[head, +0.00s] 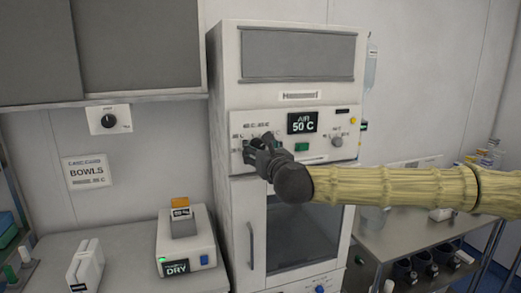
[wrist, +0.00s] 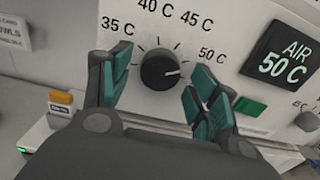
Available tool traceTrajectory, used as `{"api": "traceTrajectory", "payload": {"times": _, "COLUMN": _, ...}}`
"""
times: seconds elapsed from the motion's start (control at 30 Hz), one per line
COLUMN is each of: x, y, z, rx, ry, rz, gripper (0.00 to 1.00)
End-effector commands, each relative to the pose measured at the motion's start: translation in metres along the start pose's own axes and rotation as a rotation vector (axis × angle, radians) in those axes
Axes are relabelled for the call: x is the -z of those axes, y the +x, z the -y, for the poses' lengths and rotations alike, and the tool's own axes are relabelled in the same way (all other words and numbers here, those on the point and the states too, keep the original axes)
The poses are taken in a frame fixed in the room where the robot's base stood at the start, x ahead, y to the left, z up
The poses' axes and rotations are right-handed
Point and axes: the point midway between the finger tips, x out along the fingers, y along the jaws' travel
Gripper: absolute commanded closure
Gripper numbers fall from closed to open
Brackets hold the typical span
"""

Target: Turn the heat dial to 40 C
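The heat dial (wrist: 160,70) is a round black knob on the cabinet's white front panel. Marks for 35 C, 40 C, 45 C and 50 C curve over it. Its white pointer line points right, toward the 50 C side. The display (wrist: 284,62) reads AIR 50 C, and it also shows in the head view (head: 302,123). My gripper (wrist: 153,92) is open, with one teal-padded finger on each side of the dial and a visible gap to it on both sides. In the head view my gripper (head: 262,150) is at the panel and hides the dial.
A green button (head: 301,147) and a grey knob (head: 337,141) sit right of the dial on the same panel. A cabinet door handle (head: 250,246) is below. A DRY device (head: 187,255) stands on the left counter. A wall dial (head: 109,120) is at left.

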Motion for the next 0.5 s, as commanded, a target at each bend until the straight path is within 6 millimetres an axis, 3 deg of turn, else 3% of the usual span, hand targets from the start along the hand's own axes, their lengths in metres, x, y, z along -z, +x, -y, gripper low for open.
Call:
{"api": "traceTrajectory", "payload": {"times": 0.03, "x": 0.0, "y": -0.0001, "z": 0.0, "rx": 0.0, "ry": 0.0, "rz": 0.0, "gripper": 0.46}}
{"api": "traceTrajectory", "payload": {"times": 0.23, "x": -0.0001, "y": -0.0002, "z": 0.0001, "rx": 0.0, "ry": 0.0, "rz": 0.0, "gripper": 0.83}}
{"api": "traceTrajectory", "payload": {"times": 0.5, "x": 0.0002, "y": -0.0002, "z": 0.0003, "rx": 0.001, "ry": -0.015, "rz": 0.0, "gripper": 0.85}}
